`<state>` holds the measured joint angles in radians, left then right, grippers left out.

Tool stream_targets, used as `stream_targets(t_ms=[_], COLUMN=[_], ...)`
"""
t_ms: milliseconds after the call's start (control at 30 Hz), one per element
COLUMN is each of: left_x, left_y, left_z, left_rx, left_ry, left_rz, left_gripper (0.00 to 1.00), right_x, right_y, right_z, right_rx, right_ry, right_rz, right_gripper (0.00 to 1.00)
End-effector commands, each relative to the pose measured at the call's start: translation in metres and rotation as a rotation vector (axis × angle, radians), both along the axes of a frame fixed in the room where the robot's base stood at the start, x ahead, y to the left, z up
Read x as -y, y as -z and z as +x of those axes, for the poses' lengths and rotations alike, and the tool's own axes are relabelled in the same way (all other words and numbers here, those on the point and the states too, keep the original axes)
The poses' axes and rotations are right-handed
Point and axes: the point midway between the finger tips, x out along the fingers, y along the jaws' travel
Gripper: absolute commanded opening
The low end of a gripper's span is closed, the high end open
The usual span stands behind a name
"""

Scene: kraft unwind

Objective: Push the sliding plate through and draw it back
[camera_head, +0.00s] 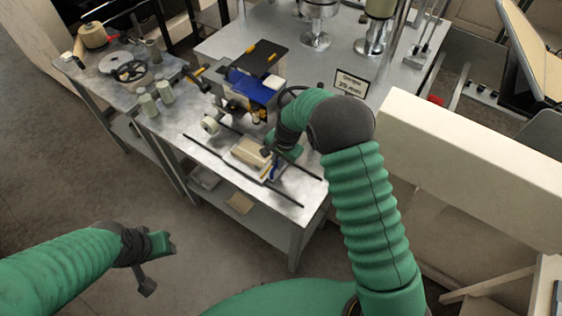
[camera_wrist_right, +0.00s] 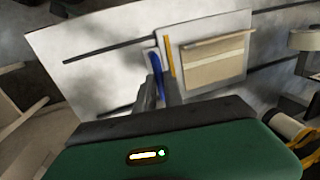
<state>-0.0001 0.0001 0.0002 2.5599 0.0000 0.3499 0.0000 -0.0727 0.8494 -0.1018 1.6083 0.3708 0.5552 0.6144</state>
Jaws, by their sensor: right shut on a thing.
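The sliding plate (camera_head: 250,152) is a pale beige block with a lighter sheet on it. It lies between two dark rails on the bright metal table. In the right wrist view the plate (camera_wrist_right: 212,62) shows with a lighter band, a yellow strip and a blue upright handle (camera_wrist_right: 155,62) at its left edge. My right gripper (camera_wrist_right: 159,88) is shut on the blue handle, its fingers on either side of it. In the head view my right gripper (camera_head: 273,163) is partly hidden by its own arm. My left gripper (camera_head: 157,260) hangs empty over the floor; its jaw gap is unclear.
A blue and black machine (camera_head: 252,88) with a roller stands just behind the plate. A small sign (camera_head: 350,84) stands at its right. Spools (camera_head: 149,105) and a handwheel (camera_head: 130,71) are on the left table. A pale beam (camera_head: 465,160) lies right of my right arm.

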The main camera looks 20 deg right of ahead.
Motion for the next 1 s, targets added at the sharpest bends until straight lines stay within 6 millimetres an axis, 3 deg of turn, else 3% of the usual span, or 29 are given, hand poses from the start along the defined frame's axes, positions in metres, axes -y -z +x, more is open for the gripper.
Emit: stream_targets(t_ms=[267, 300, 433, 767, 867, 1000], left_x=[0.0, 0.0, 0.0, 0.0, 0.0, 0.0], left_y=[0.0, 0.0, 0.0, 0.001, 0.003, 0.007], left_z=[0.0, 0.0, 0.0, 0.0, 0.0, 0.0], left_rx=[0.0, 0.0, 0.0, 0.0, 0.0, 0.0], left_ry=[-0.001, -0.001, 0.0, 0.0, 0.0, 0.0], left_rz=[0.0, 0.0, 0.0, 0.0, 0.0, 0.0], left_gripper=[0.41, 0.41, 0.41, 0.41, 0.41, 0.41], right_x=[0.003, 0.003, 0.004, 0.005, 0.007, 0.012], right_y=[0.003, 0.003, 0.003, 0.0, -0.012, -0.046], right_z=[-0.006, -0.006, -0.005, -0.002, -0.003, -0.008], right_rx=[-0.013, -0.013, -0.009, -0.005, -0.003, 0.002], right_ry=[-0.002, -0.002, 0.0, 0.001, 0.001, 0.001], right_rz=[0.007, 0.007, 0.006, 0.004, 0.004, 0.003], right_gripper=[0.0, 0.18, 0.34, 0.34, 0.34, 0.34])
